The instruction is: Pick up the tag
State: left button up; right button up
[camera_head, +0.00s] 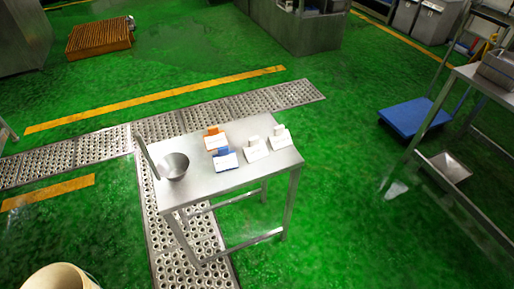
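Several small tag-like pieces stand on a small steel table (215,191). One is orange and white (215,139), and one is blue and white (225,160) just in front of it. Two white pieces (254,149) (280,139) are to their right. I cannot tell which of them is the tag, and any print is too small to read. A grey metal cup or bucket (174,167) stands at the table's left. Neither of my grippers is in view.
Perforated metal floor grating (100,145) runs behind and under the table. A thin dark upright (147,156) rises at its left edge. A beige round container (60,278) is at bottom left. A blue platform (412,118) and a steel bench are at right. Green floor between is clear.

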aim_at(256, 149)
jog(key=i+l+u, duration=0.1)
jog(key=l, duration=0.25)
jog(key=i+l, duration=0.25)
jog(key=l, duration=0.15)
jog(key=i+l+u, duration=0.15)
jog(key=l, duration=0.2)
